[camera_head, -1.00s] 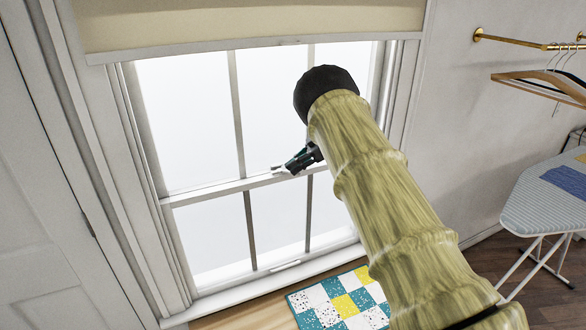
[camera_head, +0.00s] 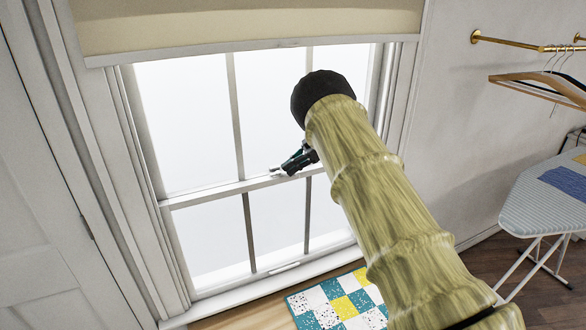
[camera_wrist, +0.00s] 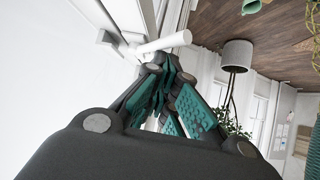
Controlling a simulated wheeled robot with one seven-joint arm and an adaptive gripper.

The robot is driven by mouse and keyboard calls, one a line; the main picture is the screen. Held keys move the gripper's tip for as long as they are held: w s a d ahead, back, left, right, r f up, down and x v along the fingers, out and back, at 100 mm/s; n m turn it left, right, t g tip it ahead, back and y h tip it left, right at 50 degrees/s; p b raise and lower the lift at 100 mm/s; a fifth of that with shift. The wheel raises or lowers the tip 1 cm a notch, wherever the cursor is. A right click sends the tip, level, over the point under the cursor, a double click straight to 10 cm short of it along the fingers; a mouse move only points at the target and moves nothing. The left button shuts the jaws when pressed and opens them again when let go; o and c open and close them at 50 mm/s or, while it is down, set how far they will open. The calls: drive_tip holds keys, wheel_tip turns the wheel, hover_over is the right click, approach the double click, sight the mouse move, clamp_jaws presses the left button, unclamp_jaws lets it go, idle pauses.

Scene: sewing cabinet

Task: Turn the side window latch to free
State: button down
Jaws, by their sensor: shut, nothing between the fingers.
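The window (camera_head: 195,187) has a white frame with a horizontal meeting rail across its middle. The latch (camera_wrist: 163,44) is a small white lever that sticks out from the white frame in the wrist view. In the head view a small light piece of it shows on the rail (camera_head: 275,170), beside my fingertips. My gripper (camera_wrist: 166,68) is dark with teal pads. Its fingers are together and empty, with the tips right at the lever's near side. I cannot tell whether they touch it. My arm hides part of the window's right side.
A beige blind (camera_head: 240,22) covers the window's top. A patchwork quilt piece (camera_head: 340,300) lies below the sill. An ironing board (camera_head: 550,205) and hangers on a brass rail (camera_head: 515,42) are at the right. A white door (camera_head: 45,200) is at the left.

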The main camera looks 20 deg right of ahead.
drive_tip(key=w+d+r, duration=0.1)
drive_tip(key=r, duration=0.1)
drive_tip(key=w+d+r+b, duration=0.1)
drive_tip(key=r, duration=0.2)
drive_tip(key=w+d+r+b, duration=0.1)
drive_tip(key=r, duration=0.2)
drive_tip(key=shift+w+r, duration=0.1)
drive_tip(key=shift+w, duration=0.3)
idle(0.7)
drive_tip(key=shift+a, duration=0.1)
